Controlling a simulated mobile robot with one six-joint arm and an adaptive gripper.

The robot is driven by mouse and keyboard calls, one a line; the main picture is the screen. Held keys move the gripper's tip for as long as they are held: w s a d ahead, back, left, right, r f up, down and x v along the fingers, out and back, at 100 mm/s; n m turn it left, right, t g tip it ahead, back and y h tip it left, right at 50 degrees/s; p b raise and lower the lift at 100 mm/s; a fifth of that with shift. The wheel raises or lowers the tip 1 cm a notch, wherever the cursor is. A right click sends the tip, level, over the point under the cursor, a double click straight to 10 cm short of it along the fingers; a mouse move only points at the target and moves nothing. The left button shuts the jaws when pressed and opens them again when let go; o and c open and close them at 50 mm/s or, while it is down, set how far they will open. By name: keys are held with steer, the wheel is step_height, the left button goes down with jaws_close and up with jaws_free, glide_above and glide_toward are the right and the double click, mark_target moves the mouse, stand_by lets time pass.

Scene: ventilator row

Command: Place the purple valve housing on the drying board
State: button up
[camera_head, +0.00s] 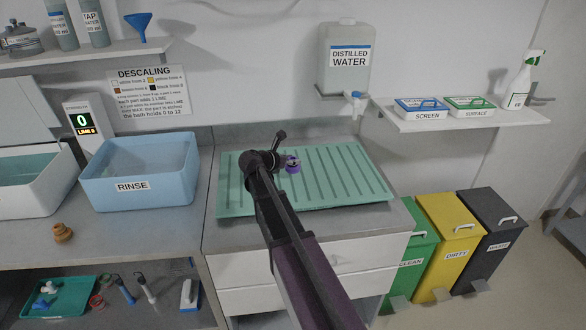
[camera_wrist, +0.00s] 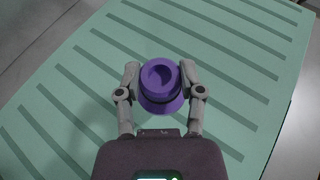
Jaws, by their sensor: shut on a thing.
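The purple valve housing (camera_head: 292,165) shows in the head view over the green ribbed drying board (camera_head: 345,172). In the wrist view the purple valve housing (camera_wrist: 160,82) is a round, stepped piece with a hollow top and a dark band. My gripper (camera_wrist: 160,84) has one finger on each side of it and is shut on it. The drying board (camera_wrist: 75,90) fills most of the wrist view beneath it. I cannot tell whether the housing touches the board. My arm partly hides the board's left part in the head view.
A blue rinse basin (camera_head: 140,172) stands left of the board, with a brown part (camera_head: 63,232) on the counter before it. A distilled water tank (camera_head: 343,60) hangs behind the board. Green, yellow (camera_head: 447,245) and dark bins stand at right. The board's right side is clear.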

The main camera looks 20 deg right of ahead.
mark_target(289, 167)
steer(key=shift+f+b, duration=1.55)
steer(key=shift+f, duration=0.2)
steer(key=shift+f, duration=0.2)
steer(key=o, duration=1.1)
steer(key=shift+r, duration=0.2)
steer(key=shift+a+r, duration=0.15)
steer(key=p+v, duration=0.4)
steer(key=v, duration=0.6)
steer(key=shift+s+a+r, duration=0.1)
steer(key=shift+a, duration=0.1)
steer(key=shift+s+a+r+p, duration=0.2)
steer(key=shift+a+p, duration=0.15)
steer(key=shift+a, duration=0.2)
